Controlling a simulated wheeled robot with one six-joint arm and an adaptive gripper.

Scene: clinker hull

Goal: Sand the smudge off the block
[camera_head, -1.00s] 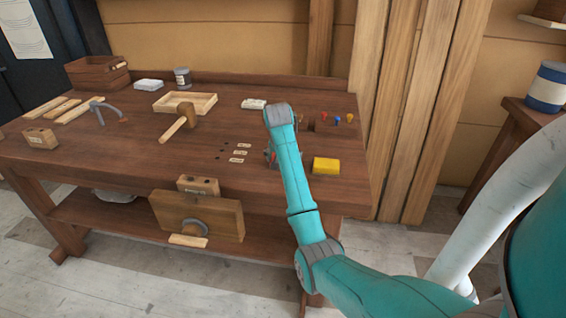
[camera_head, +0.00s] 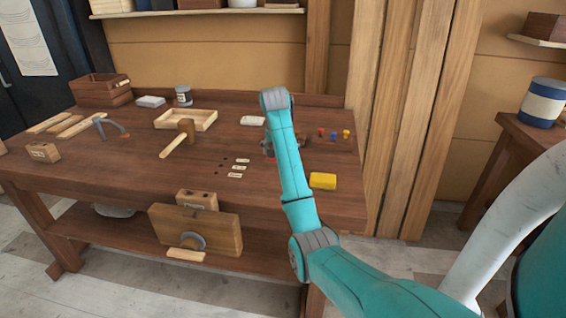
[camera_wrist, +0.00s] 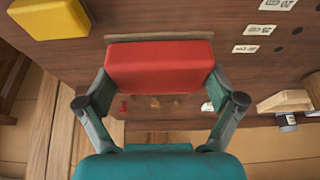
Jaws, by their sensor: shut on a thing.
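My gripper (camera_wrist: 158,88) is shut on a red block (camera_wrist: 160,66), which sits between its two fingers in the wrist view. A thin brown edge shows just beyond the red block; I cannot tell whether the two touch. In the head view my arm hides most of the gripper, over the right part of the workbench (camera_head: 110,162). A wooden block (camera_head: 197,201) with dark spots on top stands at the front vise (camera_head: 205,228). Another wooden block (camera_head: 43,152) lies at the bench's left. I cannot make out which marks are a smudge.
A yellow block (camera_head: 323,181) lies right of my arm, also seen in the wrist view (camera_wrist: 50,18). Coloured pegs (camera_head: 333,135) stand at the right.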

